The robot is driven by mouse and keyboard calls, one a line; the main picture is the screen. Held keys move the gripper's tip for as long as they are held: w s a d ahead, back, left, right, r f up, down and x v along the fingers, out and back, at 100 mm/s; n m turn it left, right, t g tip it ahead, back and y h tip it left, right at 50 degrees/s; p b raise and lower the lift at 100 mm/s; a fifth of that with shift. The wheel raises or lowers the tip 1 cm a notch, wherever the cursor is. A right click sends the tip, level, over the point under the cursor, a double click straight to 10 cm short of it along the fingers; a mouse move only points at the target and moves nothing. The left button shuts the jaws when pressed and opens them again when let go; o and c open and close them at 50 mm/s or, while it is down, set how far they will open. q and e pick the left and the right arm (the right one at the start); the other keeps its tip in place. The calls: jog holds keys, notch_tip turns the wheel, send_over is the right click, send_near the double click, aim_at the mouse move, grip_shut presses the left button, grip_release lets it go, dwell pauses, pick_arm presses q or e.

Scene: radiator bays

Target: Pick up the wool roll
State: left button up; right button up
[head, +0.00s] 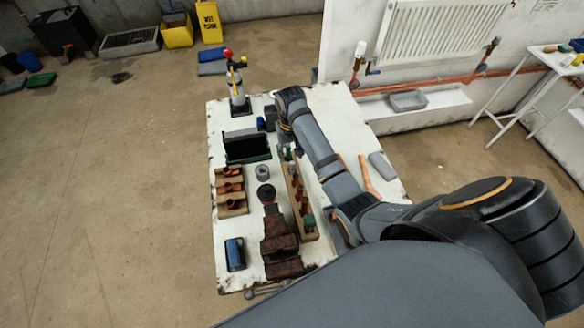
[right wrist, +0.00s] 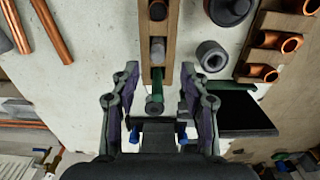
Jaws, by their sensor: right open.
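The wool roll (head: 262,172) is a small grey ring with a dark centre hole, standing on the white worktop (head: 330,110) between the elbow rack and the narrow fittings rack. It also shows in the right wrist view (right wrist: 211,56), above and right of the fingers. My right gripper (right wrist: 160,90) is open and empty, with its two fingers spread on either side of the narrow rack's end. The roll is outside the fingers and apart from them. In the head view my right arm largely hides this gripper. My left gripper is not in view.
A torch cylinder (head: 238,95) stands at the far edge.

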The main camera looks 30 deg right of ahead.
aim_at(292, 163)
notch_tip(292, 163, down, 2)
jog(key=shift+f+p, duration=0.25)
jog(key=shift+p, duration=0.25)
notch_tip(292, 163, down, 4)
jog(key=shift+s+d+r+p, duration=0.1)
jog(key=shift+s+d+p, duration=0.05)
jog(key=shift+p, duration=0.25)
jog(key=shift+f, duration=0.25)
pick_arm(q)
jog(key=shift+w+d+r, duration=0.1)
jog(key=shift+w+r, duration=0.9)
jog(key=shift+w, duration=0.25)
pick_arm(e)
grip_shut()
